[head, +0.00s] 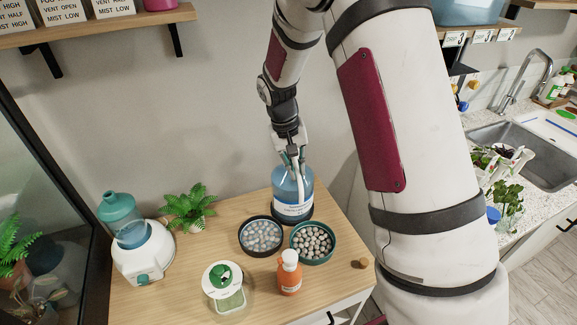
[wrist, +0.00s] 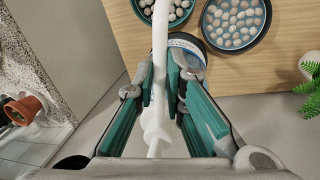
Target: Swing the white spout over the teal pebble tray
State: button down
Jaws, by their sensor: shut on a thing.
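The white spout (head: 299,182) belongs to a blue water bottle (head: 293,206) with a white label, standing at the back of the wooden table. My gripper (head: 291,157) is at the bottle's top, shut on the spout. In the wrist view the spout (wrist: 159,60) runs between the teal finger pads (wrist: 160,85) and up out of the picture. There it crosses in front of the teal pebble tray (wrist: 185,20). The teal tray (head: 331,251), holding pale pebbles, stands in front of the bottle, slightly right. The spout's tip is not clear.
A dark tray (head: 245,249) of bluish pebbles stands left of the teal tray. A small brown cork-like piece (head: 359,263) lies at right.

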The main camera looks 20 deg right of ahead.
aim_at(297, 173)
jog(key=shift+s+d+n+t, duration=0.15)
jog(key=shift+d+n+t, duration=0.15)
jog(key=shift+d+n, duration=1)
jog(key=c, duration=1.7)
grip_release()
jog(key=shift+o, duration=0.2)
jog(key=shift+a, duration=0.1)
notch_tip(297, 173, up, 12)
jog(key=a, duration=0.2)
jog(key=shift+a, duration=0.15)
jog(key=shift+f, duration=0.1)
